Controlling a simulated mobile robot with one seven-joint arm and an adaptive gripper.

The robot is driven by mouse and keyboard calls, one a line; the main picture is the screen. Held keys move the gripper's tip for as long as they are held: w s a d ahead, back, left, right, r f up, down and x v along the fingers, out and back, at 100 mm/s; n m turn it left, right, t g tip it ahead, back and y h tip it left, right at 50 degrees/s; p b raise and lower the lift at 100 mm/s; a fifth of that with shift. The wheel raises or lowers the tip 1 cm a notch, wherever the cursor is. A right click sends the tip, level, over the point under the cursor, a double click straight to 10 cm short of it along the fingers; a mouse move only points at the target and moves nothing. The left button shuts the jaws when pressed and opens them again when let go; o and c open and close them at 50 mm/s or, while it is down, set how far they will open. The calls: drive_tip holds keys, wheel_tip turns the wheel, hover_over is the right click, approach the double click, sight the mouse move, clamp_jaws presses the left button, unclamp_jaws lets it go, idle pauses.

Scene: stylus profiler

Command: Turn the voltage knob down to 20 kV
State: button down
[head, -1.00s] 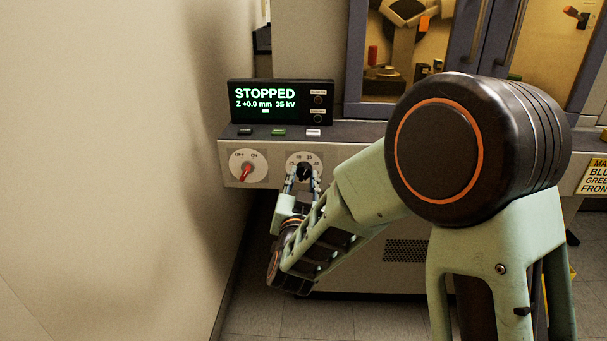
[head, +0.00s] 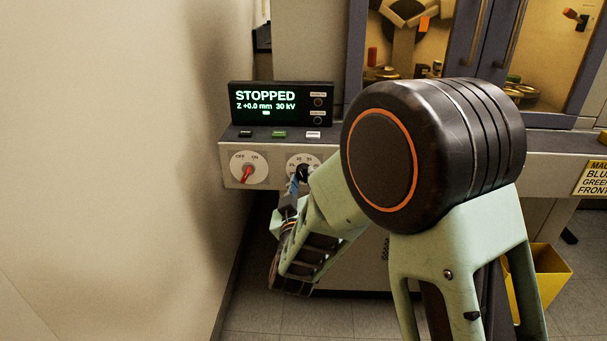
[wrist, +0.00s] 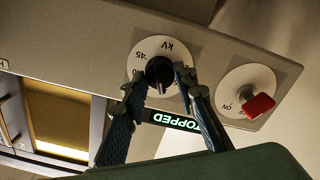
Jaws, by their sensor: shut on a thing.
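The voltage knob (head: 304,172) is black on a white round dial on the machine's front panel. In the wrist view the black knob (wrist: 159,72) sits between the two fingers of my gripper (wrist: 154,80), on a dial marked kV. My gripper (head: 299,180) is shut on the knob; in the head view my arm hides part of it and of the dial's right side. The display (head: 281,102) reads STOPPED, Z +0.0 mm, 30 kV.
A red OFF/ON switch (head: 246,174) is just left of the knob. Black, green (head: 279,134) and white buttons lie on the ledge above. A wall (head: 110,170) stands close at the left. A yellow bin (head: 548,283) is on the floor at right.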

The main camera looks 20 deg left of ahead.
drive_tip(key=n+p, duration=0.1)
drive_tip(key=n, duration=0.1)
drive_tip(key=n+p, duration=0.1)
drive_tip(key=n, duration=0.2)
drive_tip(key=shift+r+n+p, duration=0.2)
drive_tip(key=shift+n+p, duration=0.1)
drive_tip(key=shift+p, duration=0.1)
drive_tip(key=n+p, duration=0.1)
drive_tip(key=n, duration=0.1)
drive_tip(key=shift+n, duration=0.3)
drive_tip(key=shift+f+n, duration=0.15)
drive_tip(key=shift+n, duration=0.25)
